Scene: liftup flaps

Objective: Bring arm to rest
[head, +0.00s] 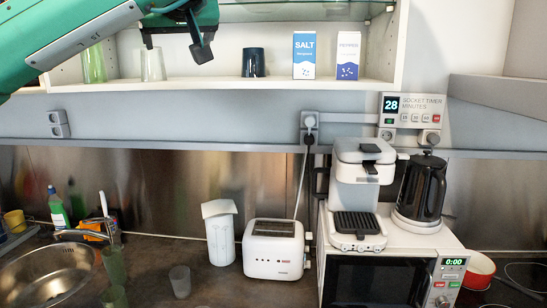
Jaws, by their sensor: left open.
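My left arm (75,38) is green with a grey panel and comes in from the upper left in the head view. My left gripper (175,47) is open and empty, with its two dark fingers apart. It hangs in front of the open wall cabinet, and one finger overlaps the area by a clear glass (152,66). I cannot tell whether it touches the glass. My right gripper does not show.
The cabinet shelf (210,86) holds a green glass (93,65), a dark cup (254,63), a salt box (304,56) and a pepper box (348,56). Below stand a toaster (274,249), a coffee machine (358,195), a kettle (421,188), a microwave (375,283) and a sink (45,275).

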